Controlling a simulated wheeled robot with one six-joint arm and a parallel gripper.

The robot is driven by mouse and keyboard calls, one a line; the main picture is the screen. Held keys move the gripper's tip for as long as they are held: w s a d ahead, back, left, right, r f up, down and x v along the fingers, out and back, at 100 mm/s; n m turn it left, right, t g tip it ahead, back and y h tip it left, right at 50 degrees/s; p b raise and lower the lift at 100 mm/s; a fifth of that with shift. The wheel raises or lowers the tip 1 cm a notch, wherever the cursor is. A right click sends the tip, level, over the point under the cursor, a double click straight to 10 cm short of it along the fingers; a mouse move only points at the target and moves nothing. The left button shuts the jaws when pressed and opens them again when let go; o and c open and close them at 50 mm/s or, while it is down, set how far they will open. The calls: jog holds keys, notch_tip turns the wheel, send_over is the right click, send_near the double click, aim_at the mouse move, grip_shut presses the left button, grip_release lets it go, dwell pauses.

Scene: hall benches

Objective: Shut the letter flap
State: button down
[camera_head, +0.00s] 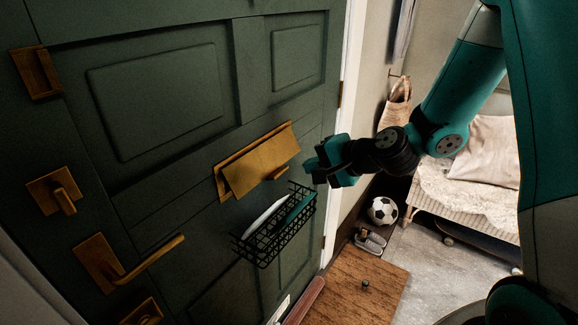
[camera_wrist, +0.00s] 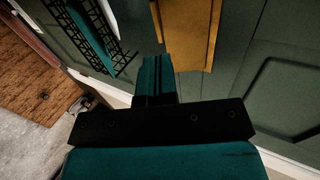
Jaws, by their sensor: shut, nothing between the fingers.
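The brass letter flap (camera_head: 262,160) is on the dark green door in the head view. It stands tilted out from its brass plate, with a gap along its edge. A small brass pull shows at its lower right. My gripper (camera_head: 318,169) is just right of the flap, apart from it as far as I can tell. Its fingers are closed together and empty. In the wrist view the brass letter flap (camera_wrist: 188,38) is ahead of and beside the shut fingertips of my gripper (camera_wrist: 156,62); contact cannot be told.
A black wire basket (camera_head: 262,243) holding letters hangs below the flap. A brass lever handle (camera_head: 150,260) and a latch knob (camera_head: 65,200) are at the left. A doormat (camera_head: 355,290), football (camera_head: 382,210) and bench (camera_head: 470,205) are at the right.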

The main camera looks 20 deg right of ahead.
aim_at(282, 171)
jog(key=p+x, duration=0.1)
jog(key=x, duration=0.6)
jog(key=shift+w+a+f+p, duration=0.1)
jog(key=shift+a+p, duration=0.1)
jog(key=shift+p, duration=0.2)
